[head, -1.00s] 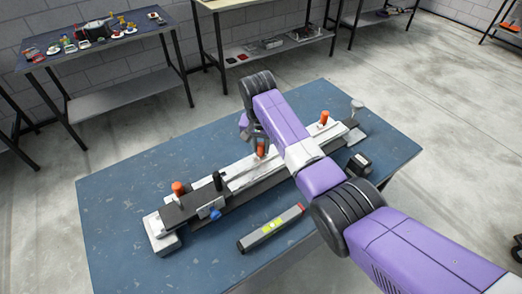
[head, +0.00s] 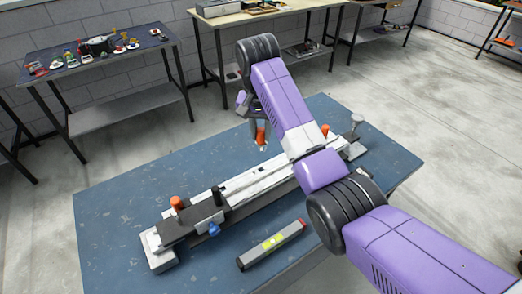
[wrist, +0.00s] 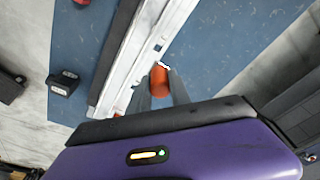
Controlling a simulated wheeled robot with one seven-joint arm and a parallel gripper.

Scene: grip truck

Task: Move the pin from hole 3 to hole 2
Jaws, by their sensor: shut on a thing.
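An orange-topped pin (head: 261,136) is held in my gripper (head: 257,142), raised clear above the pale metal rail (head: 262,183). In the wrist view the pin's orange end (wrist: 159,80) shows between the fingers, with the rail (wrist: 138,45) running past beside it. Small dark openings show along the rail's top. Hole numbers are too small to read. A third orange-topped piece (head: 177,203) stands at the rail's left end.
A dark clamp block with a black knob (head: 216,195) and a blue knob (head: 214,230) sits on the rail's left part. A grey bar-shaped tool (head: 271,244) lies in front on the blue table (head: 115,215). A black box (wrist: 62,82) shows in the wrist view.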

